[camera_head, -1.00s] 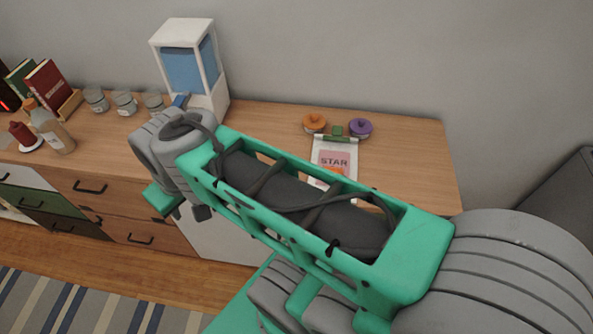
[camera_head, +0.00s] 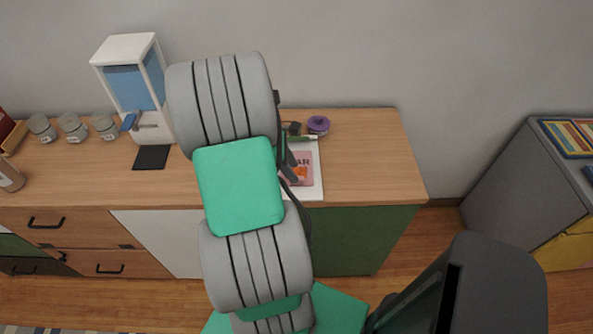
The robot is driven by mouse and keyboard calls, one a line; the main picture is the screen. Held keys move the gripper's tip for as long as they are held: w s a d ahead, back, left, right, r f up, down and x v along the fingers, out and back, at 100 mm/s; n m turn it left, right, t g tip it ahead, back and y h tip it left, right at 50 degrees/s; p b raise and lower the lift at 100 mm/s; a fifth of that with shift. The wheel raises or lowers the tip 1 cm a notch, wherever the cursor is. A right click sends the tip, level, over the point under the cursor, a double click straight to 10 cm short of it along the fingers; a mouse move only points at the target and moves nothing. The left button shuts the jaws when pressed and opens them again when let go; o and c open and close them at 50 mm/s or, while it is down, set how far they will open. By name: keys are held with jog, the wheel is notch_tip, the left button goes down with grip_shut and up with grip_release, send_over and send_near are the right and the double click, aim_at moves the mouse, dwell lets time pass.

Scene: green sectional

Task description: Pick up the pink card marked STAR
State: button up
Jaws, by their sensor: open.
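The pink card marked STAR (camera_head: 303,168) lies on a white clipboard (camera_head: 313,190) on the wooden cabinet top. Only its right part shows, with the end of the word and an orange patch; my arm covers its left part. The clipboard's green clip (camera_head: 303,138) shows at its top edge. My arm rises through the middle of the view, in front of the card's left side. I cannot make out my gripper or its fingers; dark parts beside the arm cannot be identified as fingers.
A purple-lidded jar (camera_head: 318,125) stands behind the clipboard. A white dispenser with a blue panel (camera_head: 128,88) and several grey jars (camera_head: 73,127) stand left. The cabinet top (camera_head: 370,160) is clear right of the clipboard. A grey cabinet (camera_head: 515,175) stands far right.

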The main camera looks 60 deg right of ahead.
jog(key=x, duration=0.4)
jog(key=shift+w+f, duration=0.1)
jog(key=shift+a, duration=0.1)
jog(key=shift+c, duration=0.3)
grip_shut()
